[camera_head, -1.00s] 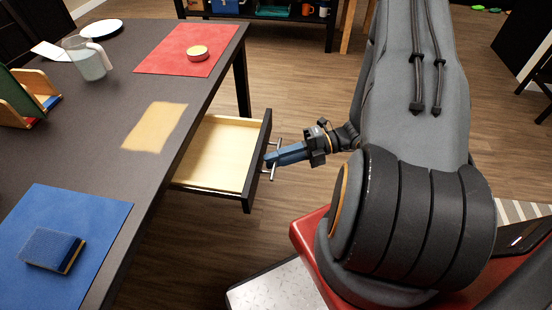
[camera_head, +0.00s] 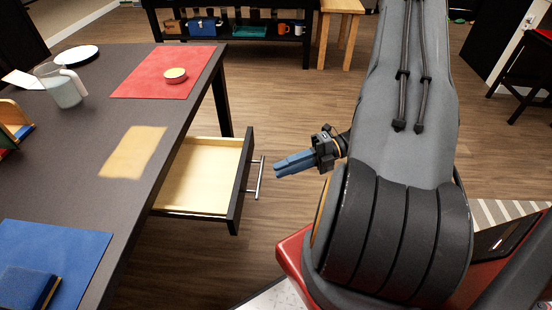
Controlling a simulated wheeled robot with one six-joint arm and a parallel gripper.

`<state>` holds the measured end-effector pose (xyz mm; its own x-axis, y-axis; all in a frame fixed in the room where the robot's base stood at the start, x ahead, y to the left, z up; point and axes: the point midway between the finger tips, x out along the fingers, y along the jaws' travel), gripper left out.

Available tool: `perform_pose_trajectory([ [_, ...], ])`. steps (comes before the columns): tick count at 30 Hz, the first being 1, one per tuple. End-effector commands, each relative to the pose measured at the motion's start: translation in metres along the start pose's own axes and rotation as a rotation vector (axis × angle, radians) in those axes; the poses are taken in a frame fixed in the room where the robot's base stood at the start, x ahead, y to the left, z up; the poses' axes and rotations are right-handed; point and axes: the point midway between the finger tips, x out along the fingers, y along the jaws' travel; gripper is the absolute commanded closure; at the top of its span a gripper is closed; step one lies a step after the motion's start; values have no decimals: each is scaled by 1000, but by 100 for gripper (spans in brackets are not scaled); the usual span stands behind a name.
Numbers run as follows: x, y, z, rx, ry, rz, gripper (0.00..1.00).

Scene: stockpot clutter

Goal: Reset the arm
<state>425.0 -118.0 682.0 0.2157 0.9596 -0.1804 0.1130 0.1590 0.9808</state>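My gripper (camera_head: 276,168), with blue fingers, is in the middle of the head view, just right of the drawer handle. My grey arm fills the right of the view and hides part of the floor.
Open floor (camera_head: 295,105) lies beyond my gripper.

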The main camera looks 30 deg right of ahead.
Motion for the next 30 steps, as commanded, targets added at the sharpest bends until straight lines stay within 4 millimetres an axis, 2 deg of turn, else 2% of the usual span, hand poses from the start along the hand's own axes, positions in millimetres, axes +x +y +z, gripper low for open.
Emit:
perform_pose_trajectory([
  [7,1,1,0,-7,5,-4,83],
  [11,8,12,-5,-97,65,-53,83],
  [14,18,30,-15,-262,176,-129,83],
  [21,40,76,-50,-820,570,-287,83],
  [30,49,126,-81,-1549,1136,-302,83],
])
